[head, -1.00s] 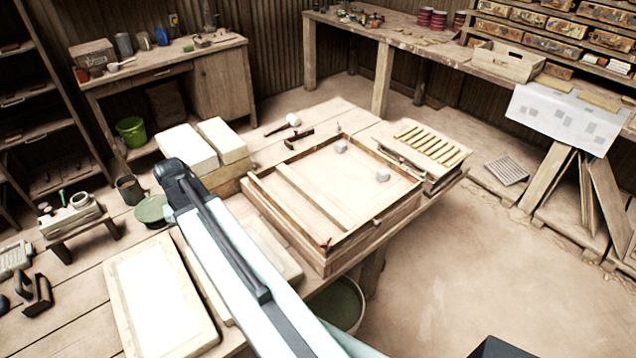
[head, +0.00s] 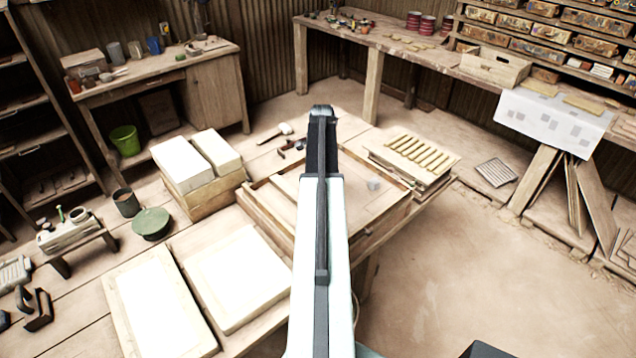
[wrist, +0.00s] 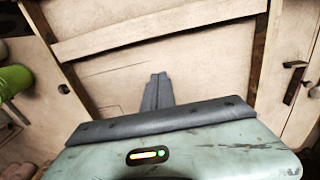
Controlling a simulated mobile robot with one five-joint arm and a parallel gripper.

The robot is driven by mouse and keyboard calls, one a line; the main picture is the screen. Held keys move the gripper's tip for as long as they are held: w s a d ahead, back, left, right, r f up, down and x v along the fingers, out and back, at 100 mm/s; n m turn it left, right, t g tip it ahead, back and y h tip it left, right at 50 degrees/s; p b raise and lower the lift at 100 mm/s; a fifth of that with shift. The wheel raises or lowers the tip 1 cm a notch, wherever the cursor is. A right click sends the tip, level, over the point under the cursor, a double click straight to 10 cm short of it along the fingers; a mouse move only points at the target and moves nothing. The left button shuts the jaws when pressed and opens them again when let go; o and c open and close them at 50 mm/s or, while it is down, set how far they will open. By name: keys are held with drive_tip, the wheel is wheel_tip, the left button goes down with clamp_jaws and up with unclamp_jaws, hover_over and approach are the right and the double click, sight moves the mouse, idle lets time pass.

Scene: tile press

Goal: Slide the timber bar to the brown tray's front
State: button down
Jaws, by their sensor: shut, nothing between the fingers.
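The brown tray (head: 264,213) is a shallow wooden frame on the low bench in the head view. Its dark side rail (wrist: 258,55) shows in the wrist view. The pale timber bar (head: 285,192) lies across inside the tray, and my arm covers much of it in the head view. In the wrist view the bar (wrist: 155,27) spans the top, slightly slanted. My gripper (wrist: 158,77) is shut and empty over the pale tray floor, below the bar in that picture and apart from it. Its fingertips are hidden in the head view.
A slatted rack (head: 418,152) stands right of the tray. White blocks (head: 185,160) stand to its left, and pale framed slabs (head: 240,275) lie in front. A hammer and mallet (head: 283,130) lie behind.

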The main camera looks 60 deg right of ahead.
sight(293, 217)
wheel_tip(293, 217, down, 8)
drive_tip(key=b, duration=0.7)
drive_tip(key=shift+f, duration=0.1)
drive_tip(key=a, duration=0.1)
drive_tip(key=w+a, duration=0.1)
drive_tip(key=a, duration=0.1)
drive_tip(key=shift+a, duration=0.2)
drive_tip(key=shift+w+a, duration=0.2)
drive_tip(key=w+a, duration=0.1)
drive_tip(key=a, duration=0.2)
drive_tip(key=w+a, duration=0.1)
drive_tip(key=a, duration=0.2)
drive_tip(key=w+a, duration=0.1)
drive_tip(key=a, duration=0.1)
drive_tip(key=shift+a, duration=0.4)
